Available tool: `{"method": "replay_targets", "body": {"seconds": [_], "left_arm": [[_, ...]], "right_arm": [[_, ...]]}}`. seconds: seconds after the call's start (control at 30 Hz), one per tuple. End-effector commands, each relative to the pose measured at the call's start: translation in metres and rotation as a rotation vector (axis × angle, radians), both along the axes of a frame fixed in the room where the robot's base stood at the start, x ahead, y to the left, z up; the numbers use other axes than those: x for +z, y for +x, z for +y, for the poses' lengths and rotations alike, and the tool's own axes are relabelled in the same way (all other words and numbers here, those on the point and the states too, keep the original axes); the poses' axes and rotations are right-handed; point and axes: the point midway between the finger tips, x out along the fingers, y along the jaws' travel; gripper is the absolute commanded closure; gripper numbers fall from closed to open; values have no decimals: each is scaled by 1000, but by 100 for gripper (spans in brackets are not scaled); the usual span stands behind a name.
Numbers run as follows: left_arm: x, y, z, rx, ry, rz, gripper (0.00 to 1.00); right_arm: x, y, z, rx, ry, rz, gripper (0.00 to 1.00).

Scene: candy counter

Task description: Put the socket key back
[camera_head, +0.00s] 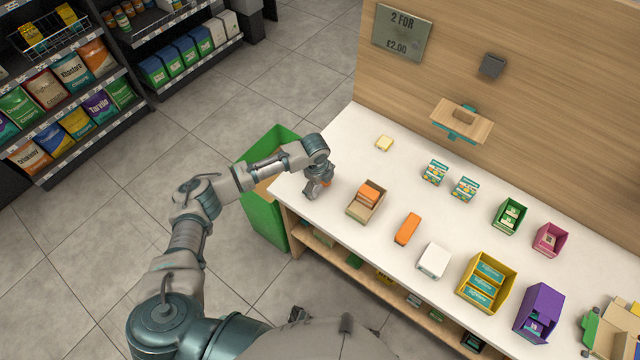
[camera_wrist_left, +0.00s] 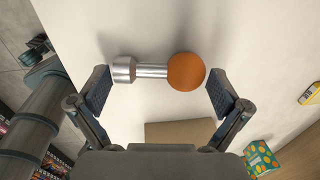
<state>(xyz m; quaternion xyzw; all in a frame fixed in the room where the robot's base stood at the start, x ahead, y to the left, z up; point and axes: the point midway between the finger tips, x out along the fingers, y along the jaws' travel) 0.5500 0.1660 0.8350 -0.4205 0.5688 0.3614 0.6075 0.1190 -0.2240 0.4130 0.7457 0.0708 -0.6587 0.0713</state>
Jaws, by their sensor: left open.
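The socket key (camera_wrist_left: 150,71) shows in the left wrist view as a silver socket and shaft with an orange ball handle. It lies crosswise between the fingers of my left gripper (camera_wrist_left: 158,78), socket end at left, ball at right. The fingers are open, with a gap at each end of the key. The white counter (camera_wrist_left: 130,25) is behind it; I cannot tell whether the key touches it. In the head view my left gripper (camera_head: 319,190) is low over the counter's near left end, with a bit of orange beside it. My right gripper is not seen.
A cardboard box (camera_head: 353,209) with orange contents stands just right of my left gripper. An orange block (camera_head: 407,229), a white box (camera_head: 433,260) and several candy boxes fill the right. A small wooden shelf (camera_head: 480,130) is on the back panel. A green bin (camera_head: 262,222) stands at the counter's left end.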

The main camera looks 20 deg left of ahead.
Motion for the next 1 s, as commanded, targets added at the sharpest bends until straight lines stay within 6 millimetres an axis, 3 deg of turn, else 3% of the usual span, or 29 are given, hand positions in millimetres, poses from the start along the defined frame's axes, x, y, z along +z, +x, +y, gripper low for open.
{"method": "replay_targets", "body": {"seconds": [0.07,0.3,0.6,0.8,1.0], "left_arm": [[-5,0,0,-1,0,0,0],[69,-6,5,-1,-1,-6,0],[142,-12,9,0,-1,-4,0],[167,-15,10,-1,0,-2,0],[173,-16,10,0,0,-1,0]], "right_arm": [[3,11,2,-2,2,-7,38],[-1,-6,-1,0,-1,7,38],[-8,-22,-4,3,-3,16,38],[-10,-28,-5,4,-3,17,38],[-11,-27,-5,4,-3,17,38]]}}
